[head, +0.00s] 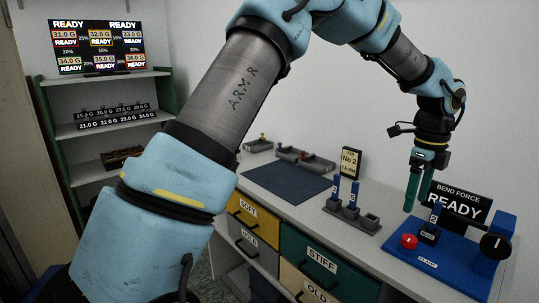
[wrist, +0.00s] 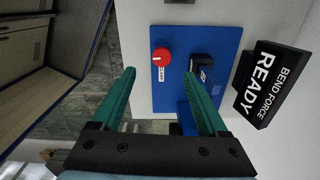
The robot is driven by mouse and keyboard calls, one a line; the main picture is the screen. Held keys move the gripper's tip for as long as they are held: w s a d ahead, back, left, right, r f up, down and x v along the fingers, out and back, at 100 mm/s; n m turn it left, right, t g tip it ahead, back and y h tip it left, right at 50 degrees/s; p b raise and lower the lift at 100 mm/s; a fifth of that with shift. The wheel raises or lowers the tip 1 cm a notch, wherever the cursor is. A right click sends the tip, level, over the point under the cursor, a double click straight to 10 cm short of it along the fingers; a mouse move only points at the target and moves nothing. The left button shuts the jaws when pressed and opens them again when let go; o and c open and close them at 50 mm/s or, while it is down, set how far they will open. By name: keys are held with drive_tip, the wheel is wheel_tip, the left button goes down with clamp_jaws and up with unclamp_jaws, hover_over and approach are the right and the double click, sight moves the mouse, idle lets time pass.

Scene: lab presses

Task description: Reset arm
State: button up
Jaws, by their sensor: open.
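My arm reaches across the head view from the lower left to the right. My gripper (head: 417,188) has green fingers pointing down and hangs above the blue press base (head: 437,264) at the right of the bench. In the wrist view the fingers of my gripper (wrist: 164,90) are apart with nothing between them. The press carries a red button (head: 409,241), a small dark block (head: 429,234) and a black knob (head: 495,246). The red button also shows in the wrist view (wrist: 161,57). A sign reading BEND FORCE READY (head: 458,208) stands behind.
A grey holder (head: 351,214) with blue-topped pieces stands left of the press. A dark mat (head: 286,181) and grey trays (head: 304,159) lie farther left. Drawers labelled SOFT, HOLD, STIFF (head: 318,258) and OLD are below the bench. A shelf (head: 106,128) with a display (head: 97,47) stands at the back left.

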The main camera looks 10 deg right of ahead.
drive_tip(key=w+a+f+n, duration=0.1)
drive_tip(key=w+a+n, duration=0.2)
drive_tip(key=a+n, duration=0.35)
drive_tip(key=w+a+n, duration=0.3)
drive_tip(key=w+a, duration=0.1)
drive_tip(key=a, duration=0.6)
drive_tip(key=w+a+f+n, duration=0.1)
drive_tip(key=w+a+n, duration=0.25)
drive_tip(key=a, duration=0.55)
drive_tip(key=s+a+n, duration=0.3)
drive_tip(key=a+n, duration=0.5)
drive_tip(key=a, duration=0.3)
drive_tip(key=s+a+f+n+t, duration=0.1)
drive_tip(key=s+a+n, duration=0.3)
drive_tip(key=a+n, duration=0.4)
drive_tip(key=a, duration=0.3)
drive_tip(key=shift+a+f+n+t, duration=0.2)
drive_tip(key=shift+a+n+t, duration=0.1)
drive_tip(key=shift+a, duration=0.1)
